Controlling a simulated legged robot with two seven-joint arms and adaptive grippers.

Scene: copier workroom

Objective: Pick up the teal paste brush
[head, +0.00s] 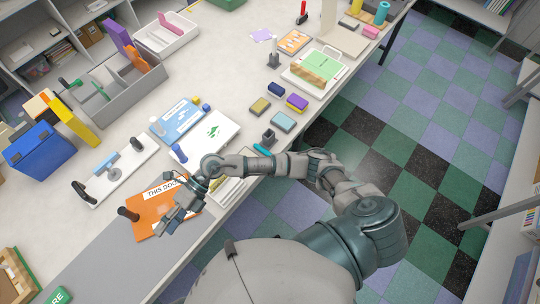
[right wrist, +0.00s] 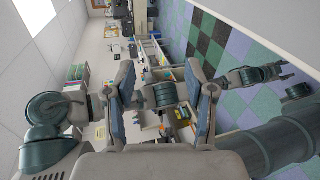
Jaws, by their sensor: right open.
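A slim teal item (head: 262,149), which looks like the paste brush, lies at the table's front edge beside a small dark grey holder (head: 269,137). It is partly hard to make out and sits just beyond my right forearm. My right gripper (head: 172,218) is open and empty, above the orange booklet (head: 146,203), to the left of the teal item and well apart from it. In the right wrist view its two fingers (right wrist: 160,66) stand wide apart with nothing held between them.
A white board with a green arrow (head: 208,138) lies near the teal item. Coloured blocks, such as a light blue one (head: 283,122), lie to its right. A grey divided bin (head: 122,88) and a blue box (head: 38,150) stand farther left. The worktable (head: 235,60) has bare room at the back.

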